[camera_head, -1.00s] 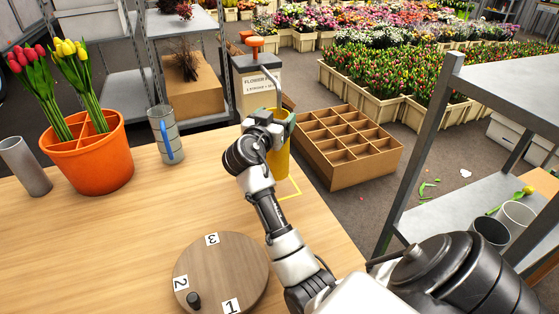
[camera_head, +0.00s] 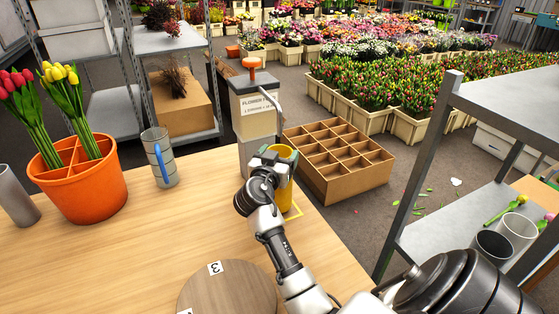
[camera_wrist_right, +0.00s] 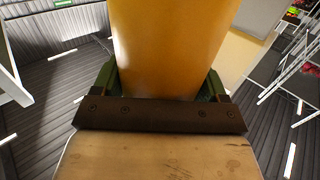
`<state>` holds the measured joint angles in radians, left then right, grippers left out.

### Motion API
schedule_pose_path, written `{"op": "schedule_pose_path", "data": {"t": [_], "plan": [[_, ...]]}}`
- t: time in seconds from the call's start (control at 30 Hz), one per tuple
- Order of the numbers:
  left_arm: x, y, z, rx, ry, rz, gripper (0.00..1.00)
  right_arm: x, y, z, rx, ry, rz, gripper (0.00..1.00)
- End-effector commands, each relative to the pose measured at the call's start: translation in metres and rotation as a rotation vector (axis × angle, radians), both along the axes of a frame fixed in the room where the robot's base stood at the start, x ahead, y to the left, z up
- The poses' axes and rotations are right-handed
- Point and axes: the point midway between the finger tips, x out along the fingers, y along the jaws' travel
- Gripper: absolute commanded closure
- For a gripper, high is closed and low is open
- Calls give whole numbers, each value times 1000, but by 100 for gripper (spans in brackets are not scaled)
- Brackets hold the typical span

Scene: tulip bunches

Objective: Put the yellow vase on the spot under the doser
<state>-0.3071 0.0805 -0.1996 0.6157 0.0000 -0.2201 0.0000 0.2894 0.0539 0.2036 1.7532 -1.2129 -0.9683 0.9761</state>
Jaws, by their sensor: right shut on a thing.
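The yellow vase (camera_head: 285,196) stands upright at the table's far right edge, in front of the doser. The doser (camera_head: 256,112) is a grey box with an orange knob and a curved spout; the vase's mouth is below the spout's tip. A yellow outlined spot (camera_head: 295,212) shows on the table beside the vase's base; whether the base touches the table is hard to tell. My right gripper (camera_head: 277,158) is shut on the vase near its rim. The right wrist view shows the vase (camera_wrist_right: 168,45) between the fingers. My left gripper is not in view.
A numbered wooden turntable (camera_head: 228,292) is at the front. A cardboard divider crate (camera_head: 345,185) lies beyond the table.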

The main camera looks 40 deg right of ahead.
Motion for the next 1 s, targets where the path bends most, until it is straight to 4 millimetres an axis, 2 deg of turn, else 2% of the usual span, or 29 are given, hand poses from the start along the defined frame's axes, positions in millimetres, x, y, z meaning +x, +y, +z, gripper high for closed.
{"op": "schedule_pose_path", "data": {"t": [0.13,0.5,0.53,0.6,0.7,1.0], "plan": [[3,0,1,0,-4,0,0,0,0,-13,-4,-1,0,77],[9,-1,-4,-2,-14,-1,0,0,0,-17,-3,-4,0,77],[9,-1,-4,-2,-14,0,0,0,0,-18,-1,-2,0,25],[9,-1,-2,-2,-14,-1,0,0,0,-17,0,-1,0,14],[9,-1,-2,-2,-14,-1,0,0,0,-17,0,-1,0,1],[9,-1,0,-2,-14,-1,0,0,0,-15,0,-1,-1,1]]}}
